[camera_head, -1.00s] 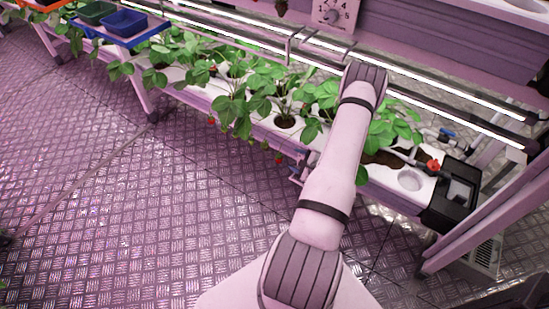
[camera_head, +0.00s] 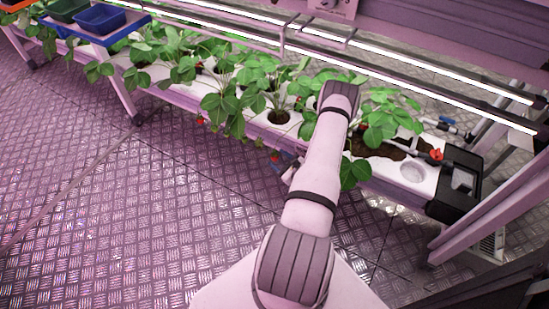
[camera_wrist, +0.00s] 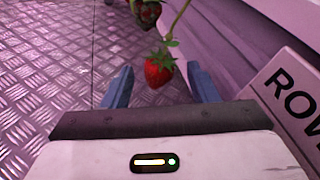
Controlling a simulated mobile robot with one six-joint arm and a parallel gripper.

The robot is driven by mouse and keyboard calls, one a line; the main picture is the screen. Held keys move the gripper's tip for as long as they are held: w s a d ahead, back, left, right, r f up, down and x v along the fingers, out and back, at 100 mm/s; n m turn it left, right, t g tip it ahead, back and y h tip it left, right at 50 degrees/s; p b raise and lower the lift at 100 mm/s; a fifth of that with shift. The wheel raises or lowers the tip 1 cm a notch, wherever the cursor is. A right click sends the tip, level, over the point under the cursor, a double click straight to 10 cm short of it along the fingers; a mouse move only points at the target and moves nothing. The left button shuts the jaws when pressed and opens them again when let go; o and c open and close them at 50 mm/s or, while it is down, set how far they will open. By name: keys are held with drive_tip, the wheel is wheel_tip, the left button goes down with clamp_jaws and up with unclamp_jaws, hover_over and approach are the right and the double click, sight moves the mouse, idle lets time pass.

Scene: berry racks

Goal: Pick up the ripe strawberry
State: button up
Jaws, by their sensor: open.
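A ripe red strawberry (camera_wrist: 158,70) hangs from a green stem in the wrist view. It sits between the two blue fingers of my gripper (camera_wrist: 162,85), which are open with a gap on each side of it. In the head view a small red berry (camera_head: 275,158) hangs below the trough edge, left of my arm. My gripper is hidden in the head view, apart from a possible bluish bit beside that berry. A darker berry (camera_wrist: 146,13) with red and green on it hangs just behind the ripe one, at the top of the wrist view.
The white planting trough (camera_head: 255,128) with leafy plants runs along the rack. In the wrist view its side wall and a "ROW" sign (camera_wrist: 290,95) stand close on the right. Blue and green bins (camera_head: 99,18) stand at the upper left. The metal floor (camera_head: 130,215) is clear.

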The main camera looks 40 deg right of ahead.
drive_tip(key=shift+x, duration=0.75)
drive_tip(key=shift+c, duration=0.4)
drive_tip(key=c, duration=0.6)
drive_tip(key=shift+r+p, duration=0.45)
drive_tip(key=f+p+v, duration=0.1)
drive_tip(key=v, duration=0.4)
drive_tip(key=f+p+v, duration=0.1)
drive_tip(key=v, duration=0.5)
drive_tip(key=f+p+v, duration=0.1)
drive_tip(key=f+v, duration=0.1)
drive_tip(key=v, duration=0.4)
drive_tip(key=shift+s+r, duration=0.1)
drive_tip(key=shift+s, duration=0.55)
drive_tip(key=shift+c, duration=0.2)
